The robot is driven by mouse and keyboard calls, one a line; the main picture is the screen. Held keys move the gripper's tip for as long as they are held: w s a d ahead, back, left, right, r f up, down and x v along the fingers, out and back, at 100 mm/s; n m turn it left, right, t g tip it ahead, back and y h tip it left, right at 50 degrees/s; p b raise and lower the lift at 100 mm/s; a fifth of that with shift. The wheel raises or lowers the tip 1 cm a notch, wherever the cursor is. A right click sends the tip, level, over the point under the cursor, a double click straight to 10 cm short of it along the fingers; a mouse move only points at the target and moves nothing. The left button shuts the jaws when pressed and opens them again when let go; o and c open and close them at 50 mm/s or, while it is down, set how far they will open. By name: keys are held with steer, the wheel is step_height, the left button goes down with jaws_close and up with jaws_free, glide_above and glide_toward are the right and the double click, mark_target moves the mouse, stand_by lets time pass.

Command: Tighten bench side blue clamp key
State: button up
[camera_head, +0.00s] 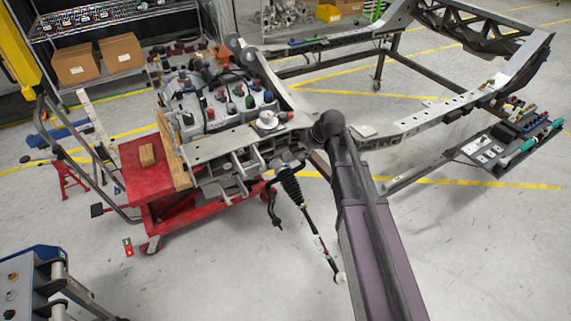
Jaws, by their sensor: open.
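No blue clamp key can be picked out with certainty. A metal assembly (205,100) carries several small knobs or caps in red, green, black and blue. My gripper cannot be made out in this view.
A red cart (143,185) stands under the assembly. A long purple-grey beam (375,255) fills the lower middle, beside a rod with a black bellows (291,188). The chassis rail (430,118) runs right towards a tool tray (485,150). Floor at lower right is clear.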

mark_target(286, 165)
steer(key=shift+a+f, duration=0.1)
steer(key=shift+f, duration=0.05)
steer(key=b+x, duration=1.1)
steer(key=x, duration=0.2)
steer(key=shift+a+f+b, duration=0.1)
steer(key=shift+b, duration=0.25)
stand_by(0.4)
